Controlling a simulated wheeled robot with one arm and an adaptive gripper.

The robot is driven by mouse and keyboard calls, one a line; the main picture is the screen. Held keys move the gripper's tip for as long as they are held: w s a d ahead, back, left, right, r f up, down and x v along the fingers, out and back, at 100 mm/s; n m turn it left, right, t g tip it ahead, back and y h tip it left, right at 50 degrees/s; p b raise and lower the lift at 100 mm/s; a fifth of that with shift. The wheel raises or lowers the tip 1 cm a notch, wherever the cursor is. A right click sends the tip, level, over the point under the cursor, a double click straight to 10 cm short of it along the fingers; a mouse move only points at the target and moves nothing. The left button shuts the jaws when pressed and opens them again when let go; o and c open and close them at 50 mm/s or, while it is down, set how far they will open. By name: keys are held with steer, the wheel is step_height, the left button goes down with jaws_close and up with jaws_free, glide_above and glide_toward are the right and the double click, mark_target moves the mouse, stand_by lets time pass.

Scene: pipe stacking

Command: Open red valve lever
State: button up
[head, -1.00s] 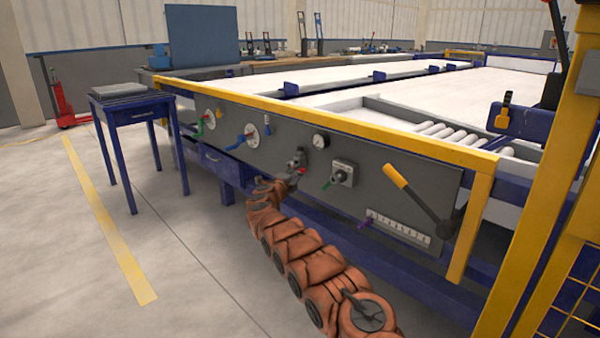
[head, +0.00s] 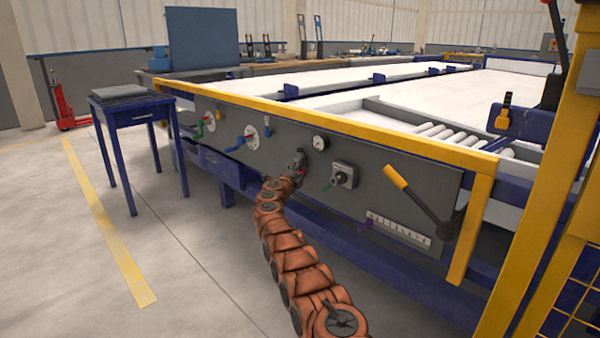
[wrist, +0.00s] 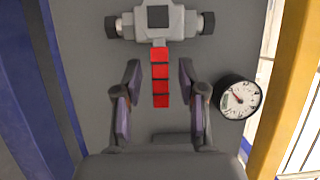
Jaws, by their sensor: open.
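The red valve lever (wrist: 160,78) shows in the wrist view, pointing from the grey valve body (wrist: 160,20) down the picture toward my gripper. My gripper (wrist: 160,75) is open, with one finger on each side of the lever. Gaps show between both fingers and the lever, so neither touches it. In the head view my gripper (head: 297,165) is at the grey panel (head: 375,165), and it largely hides the valve. Only a small bit of red shows there.
A round gauge (wrist: 236,97) sits close to the right finger; it also shows in the head view (head: 319,142). A grey switch box (head: 345,174) and a yellow-handled lever (head: 410,192) are farther right. Green (head: 203,126) and blue (head: 244,139) levers are left. A yellow rail (head: 345,133) runs above.

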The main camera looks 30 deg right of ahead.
steer(key=shift+c, duration=0.4)
jaws_close()
